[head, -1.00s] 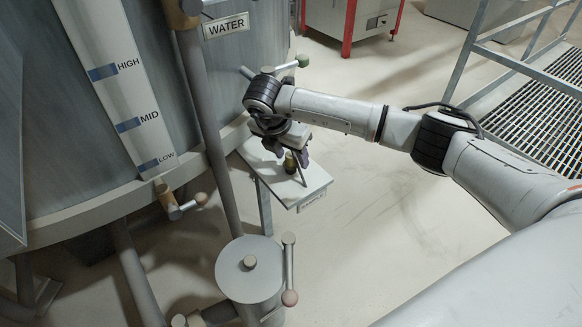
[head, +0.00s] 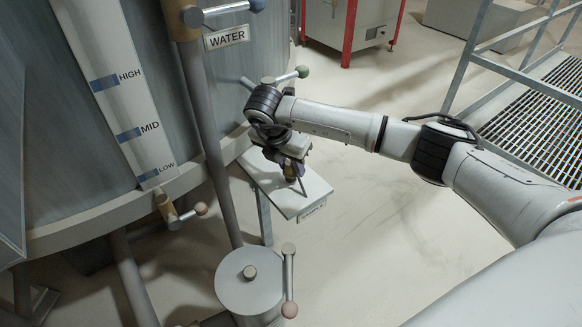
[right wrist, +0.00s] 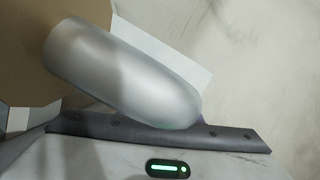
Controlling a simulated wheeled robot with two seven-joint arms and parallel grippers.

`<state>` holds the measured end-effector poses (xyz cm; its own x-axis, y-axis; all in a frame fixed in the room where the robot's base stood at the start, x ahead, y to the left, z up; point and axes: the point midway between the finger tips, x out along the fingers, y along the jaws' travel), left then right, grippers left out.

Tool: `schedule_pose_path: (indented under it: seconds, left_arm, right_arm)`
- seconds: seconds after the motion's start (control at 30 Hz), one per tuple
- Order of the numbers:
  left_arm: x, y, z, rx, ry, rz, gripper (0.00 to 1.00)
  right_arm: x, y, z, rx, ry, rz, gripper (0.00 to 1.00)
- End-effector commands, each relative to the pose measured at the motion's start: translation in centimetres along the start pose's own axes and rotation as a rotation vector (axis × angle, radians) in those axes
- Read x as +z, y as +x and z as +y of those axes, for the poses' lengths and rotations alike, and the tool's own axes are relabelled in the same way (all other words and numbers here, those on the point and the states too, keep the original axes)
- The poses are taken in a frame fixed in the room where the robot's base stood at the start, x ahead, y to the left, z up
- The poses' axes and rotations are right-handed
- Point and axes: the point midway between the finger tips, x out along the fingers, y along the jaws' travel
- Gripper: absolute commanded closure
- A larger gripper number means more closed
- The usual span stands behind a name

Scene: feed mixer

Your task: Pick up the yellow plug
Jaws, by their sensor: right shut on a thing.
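My right gripper (head: 290,169) is low over the pale sample table (head: 314,195), beside the tank. Its fingers are close together around a small dark yellow thing, which I take to be the yellow plug (head: 288,172). The fingers hide much of it, and I cannot tell whether it touches the table. A thin grey rod (head: 302,188) slants just in front of the fingers. In the right wrist view a large silvery rounded body fills the middle; the plug cannot be made out there. My left gripper is not in view.
The big grey tank with its level strip (head: 130,100) stands at the left. A green-knobbed handle (head: 302,72) is close behind my right wrist. A grey canister (head: 250,285) with a lever stands in front. Open floor (head: 400,250) lies to the right of the table.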

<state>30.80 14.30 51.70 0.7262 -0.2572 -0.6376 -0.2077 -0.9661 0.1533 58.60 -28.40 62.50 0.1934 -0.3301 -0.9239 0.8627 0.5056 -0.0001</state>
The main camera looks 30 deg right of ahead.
Motion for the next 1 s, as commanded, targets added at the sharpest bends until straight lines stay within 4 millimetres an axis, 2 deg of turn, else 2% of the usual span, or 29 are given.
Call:
schedule_pose_path:
  seconds: [0.2,0.37,0.7,0.9,1.0]
  left_arm:
    - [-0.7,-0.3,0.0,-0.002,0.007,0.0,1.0]
    - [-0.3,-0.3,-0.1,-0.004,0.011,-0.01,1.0]
    - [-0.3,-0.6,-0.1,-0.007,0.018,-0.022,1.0]
    - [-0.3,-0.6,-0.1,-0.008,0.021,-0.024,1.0]
    - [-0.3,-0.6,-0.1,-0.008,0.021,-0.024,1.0]
  right_arm:
    - [1.3,-2.9,0.1,0.003,0.002,-0.001,0.96]
    - [-2.0,-3.9,0.1,0.002,-0.006,0.002,0.96]
    - [-10.3,-7.4,0.1,0.003,-0.005,0.001,0.96]
    - [-13.7,-8.7,0.0,0.002,-0.003,0.002,0.96]
    - [-14.7,-9.1,0.0,0.0,-0.002,0.001,0.96]
